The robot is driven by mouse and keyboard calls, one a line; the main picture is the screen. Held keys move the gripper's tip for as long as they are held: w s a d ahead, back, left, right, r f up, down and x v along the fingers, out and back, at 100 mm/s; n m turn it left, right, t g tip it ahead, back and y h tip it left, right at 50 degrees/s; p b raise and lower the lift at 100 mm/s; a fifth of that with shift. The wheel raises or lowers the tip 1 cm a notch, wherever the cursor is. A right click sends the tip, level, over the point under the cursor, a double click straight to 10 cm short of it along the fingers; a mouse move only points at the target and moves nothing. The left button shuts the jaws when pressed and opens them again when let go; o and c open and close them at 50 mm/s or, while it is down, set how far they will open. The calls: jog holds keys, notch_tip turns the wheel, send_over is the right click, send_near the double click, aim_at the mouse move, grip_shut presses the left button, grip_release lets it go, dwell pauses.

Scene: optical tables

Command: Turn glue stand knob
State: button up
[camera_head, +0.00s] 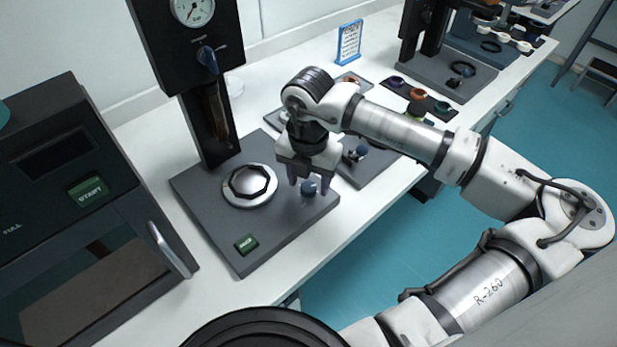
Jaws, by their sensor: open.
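A dark stand (205,235) with a flat base plate, an upright column and a round gauge (194,10) is at the left centre; I cannot tell for sure that it is the glue stand. A small blue-grey knob (308,189) sits on the right part of its base plate. Another blue knob or lever (207,60) is on the column head below the gauge. My gripper (309,182) points down over the base plate, fingers apart on either side of the lower knob. Contact with it cannot be made out.
A silver ring with a dark octagonal centre (250,185) and a green button (246,243) are on the same base. A dark machine with a START button (88,191) stands left. Another plate with a blue knob (361,152) lies behind my gripper. A blue-framed sign (349,42) stands at the back.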

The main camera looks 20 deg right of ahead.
jog(key=shift+f, duration=0.5)
jog(key=c, duration=1)
jog(key=shift+o, duration=0.2)
jog(key=shift+f+n+b, duration=0.15)
jog(key=shift+n+b, duration=0.15)
jog(key=shift+b, duration=0.3)
